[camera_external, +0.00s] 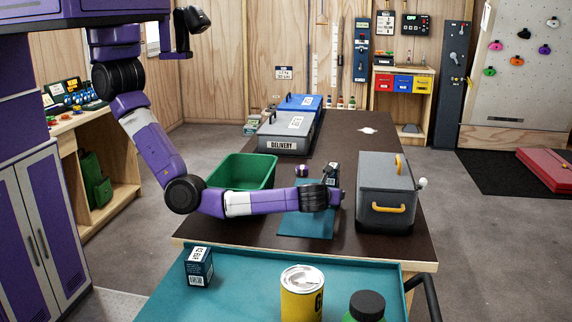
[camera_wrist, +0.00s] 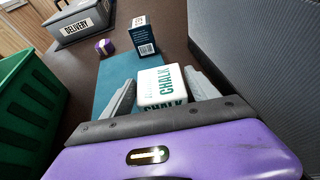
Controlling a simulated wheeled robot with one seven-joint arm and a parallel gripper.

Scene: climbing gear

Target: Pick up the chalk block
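The chalk block (camera_wrist: 163,87) is white with green CHALK lettering. In the wrist view it stands on the teal mat (camera_wrist: 116,72), between the two grey fingers of my gripper (camera_wrist: 159,79). The fingers are apart, one on each side of the block, with a slim gap at the left; contact on the right is unclear. The gripper looks open around it. In the external view my arm reaches over the teal mat (camera_external: 303,226), and the block is hidden.
A dark labelled box (camera_wrist: 143,36) and a small purple item (camera_wrist: 104,47) stand beyond the block. A green bin (camera_external: 243,172) is left, and a grey cooler (camera_external: 386,185) with a yellow handle is close on the right. A grey DELIVERY case (camera_external: 285,132) is farther back.

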